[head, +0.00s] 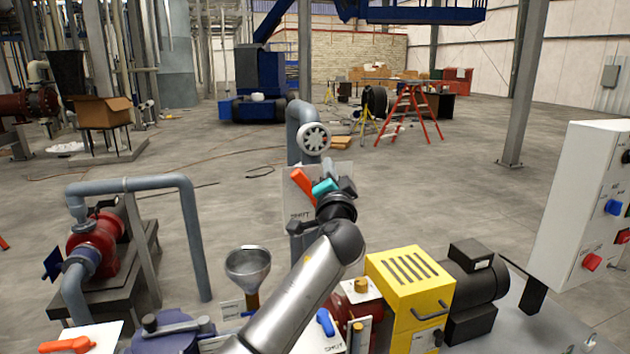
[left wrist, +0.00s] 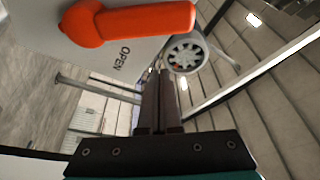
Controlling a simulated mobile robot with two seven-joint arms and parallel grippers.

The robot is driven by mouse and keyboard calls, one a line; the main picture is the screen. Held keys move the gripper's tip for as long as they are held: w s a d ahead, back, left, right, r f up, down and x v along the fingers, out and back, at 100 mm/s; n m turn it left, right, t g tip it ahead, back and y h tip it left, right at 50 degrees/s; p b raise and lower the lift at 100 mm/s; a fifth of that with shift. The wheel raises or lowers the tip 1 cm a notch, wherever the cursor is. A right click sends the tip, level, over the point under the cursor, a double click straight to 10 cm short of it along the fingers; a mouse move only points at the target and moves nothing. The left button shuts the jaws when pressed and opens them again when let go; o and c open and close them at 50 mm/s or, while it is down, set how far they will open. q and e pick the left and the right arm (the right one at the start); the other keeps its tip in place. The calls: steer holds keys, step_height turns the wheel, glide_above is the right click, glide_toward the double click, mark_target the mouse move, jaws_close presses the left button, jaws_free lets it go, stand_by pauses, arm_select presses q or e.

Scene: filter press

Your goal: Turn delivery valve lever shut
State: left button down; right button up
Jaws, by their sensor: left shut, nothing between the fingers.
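An orange lever (head: 303,187) sits on a pale plate (head: 291,208) at the upright grey-blue pipe in the middle of the head view. The plate's lower lettering seems to read SHUT. In the left wrist view the lever (left wrist: 130,20) lies lengthwise across the top, and its plate (left wrist: 40,30) shows OPEN below the lever. My left gripper (head: 346,184) is beside the lever, on its right in the head view. In the left wrist view its dark fingers (left wrist: 161,75) are together and empty, below the lever and apart from it in the picture. My right gripper is not in view.
A second orange lever (head: 68,345) is at lower left. A funnel (head: 248,268), a yellow machine housing (head: 408,290) and a white control box (head: 585,210) stand around. Open floor lies beyond.

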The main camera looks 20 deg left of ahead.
arm_select(q)
steer(key=shift+s+a+f+p, duration=0.25)
steer(key=shift+s+a+f, duration=0.15)
steer(key=shift+a+f, duration=0.25)
steer(key=shift+s+a+f+p, duration=0.2)
steer(key=shift+s+a+f, duration=0.2)
steer(key=shift+a+f, duration=0.25)
